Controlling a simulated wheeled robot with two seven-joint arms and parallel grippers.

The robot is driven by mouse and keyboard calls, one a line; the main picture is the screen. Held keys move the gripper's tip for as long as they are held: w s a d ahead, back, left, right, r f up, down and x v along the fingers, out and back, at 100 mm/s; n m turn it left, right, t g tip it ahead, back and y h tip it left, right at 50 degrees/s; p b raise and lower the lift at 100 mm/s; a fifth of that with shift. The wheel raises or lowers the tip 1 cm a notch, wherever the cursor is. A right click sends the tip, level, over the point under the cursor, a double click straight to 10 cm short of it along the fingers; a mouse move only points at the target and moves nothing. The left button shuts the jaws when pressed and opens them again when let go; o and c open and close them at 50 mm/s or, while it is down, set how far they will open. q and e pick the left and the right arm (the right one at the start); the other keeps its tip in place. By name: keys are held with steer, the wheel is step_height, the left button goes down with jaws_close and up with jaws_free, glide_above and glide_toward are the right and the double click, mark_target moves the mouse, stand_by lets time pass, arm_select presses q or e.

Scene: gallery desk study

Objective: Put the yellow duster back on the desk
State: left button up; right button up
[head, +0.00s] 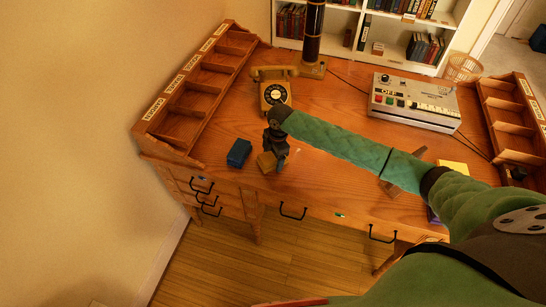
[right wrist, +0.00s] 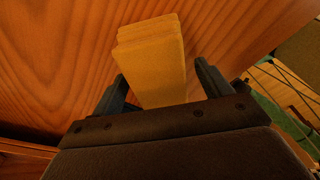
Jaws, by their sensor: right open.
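The yellow duster (head: 266,162) lies on the wooden desk (head: 330,175) near its front edge, just right of a blue block-like duster (head: 239,152). My right gripper (head: 277,158) is over the desk right at the yellow duster and partly covers it in the head view. In the right wrist view the yellow duster (right wrist: 152,62) extends between the two dark fingers of my right gripper (right wrist: 160,88). The fingers stand apart with a gap on each side of it. The duster's near end is hidden behind the gripper body. My left gripper is not in view.
A telephone (head: 273,92) stands behind the gripper, near a dark column (head: 314,35). A grey control box (head: 414,103) sits at the back right. Wooden pigeonholes (head: 205,85) line the left side. A yellow pad (head: 453,168) lies at right.

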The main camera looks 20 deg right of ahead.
steer(key=shift+d+r, duration=0.1)
steer(key=shift+r, duration=0.35)
steer(key=r+b, duration=0.1)
steer(key=r, duration=0.2)
steer(key=d+r+b, duration=0.1)
steer(key=r, duration=0.2)
steer(key=r+b, duration=0.1)
steer(key=r, duration=0.2)
steer(key=shift+w+d+r, duration=0.2)
steer(key=shift+r, duration=0.1)
arm_select(q)
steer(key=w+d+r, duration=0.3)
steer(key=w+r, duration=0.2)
steer(key=shift+b, duration=0.35)
arm_select(e)
steer(key=shift+d+r, duration=0.1)
steer(key=shift+r, duration=0.6)
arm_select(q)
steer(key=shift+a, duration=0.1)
